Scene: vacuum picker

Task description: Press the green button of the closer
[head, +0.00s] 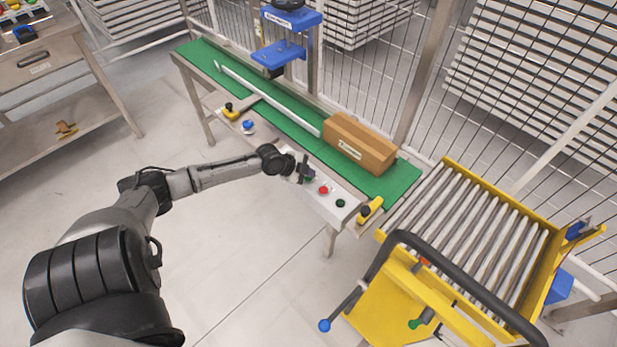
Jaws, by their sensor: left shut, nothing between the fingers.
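The closer's control panel (313,198) is a pale strip along the front edge of the green belt table. A red button (323,190) and a dark green button (340,203) show on it. My left gripper (304,174) is shut and empty at the panel, left of the red button. Its fingers cover part of the panel there, and a bit of green shows close by the fingertips. I cannot tell whether they touch a button. My right gripper is not in view.
A brown cardboard box (360,144) sits on the green belt (398,180). A blue press head (279,52) stands over the belt's far part. A yellow roller cart (440,170) stands at the right. A steel workbench (55,83) stands at the upper left. The floor between is clear.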

